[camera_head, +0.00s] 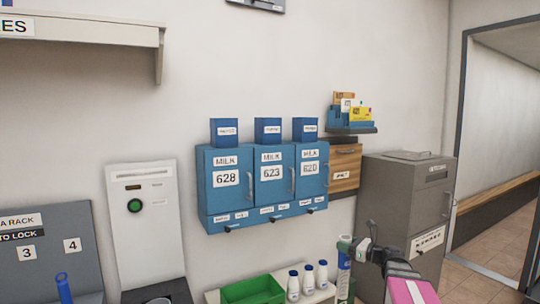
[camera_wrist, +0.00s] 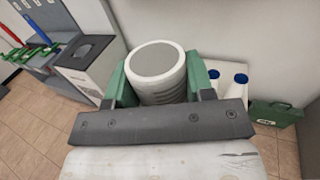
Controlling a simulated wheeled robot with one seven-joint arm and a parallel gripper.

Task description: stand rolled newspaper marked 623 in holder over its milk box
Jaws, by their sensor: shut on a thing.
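My gripper (camera_head: 348,243) is at the lower right in the head view, with green fingers shut on a pale rolled newspaper (camera_head: 343,274). The roll hangs roughly upright below the fingers. In the wrist view its round grey-and-white end (camera_wrist: 158,62) sits between both fingers. I cannot read any number on it. The blue milk box 623 (camera_head: 270,190) is the middle of three on the wall. A small blue holder (camera_head: 268,130) stands over it. My gripper is lower than the holder and to its right.
Milk boxes 628 (camera_head: 227,198) and 620 (camera_head: 311,185) flank it, each with a similar holder above. A green crate (camera_head: 253,290) and white bottles (camera_head: 308,280) stand below. A grey cabinet (camera_head: 405,195) is at right. A small shelf (camera_head: 352,130) holds colored cards.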

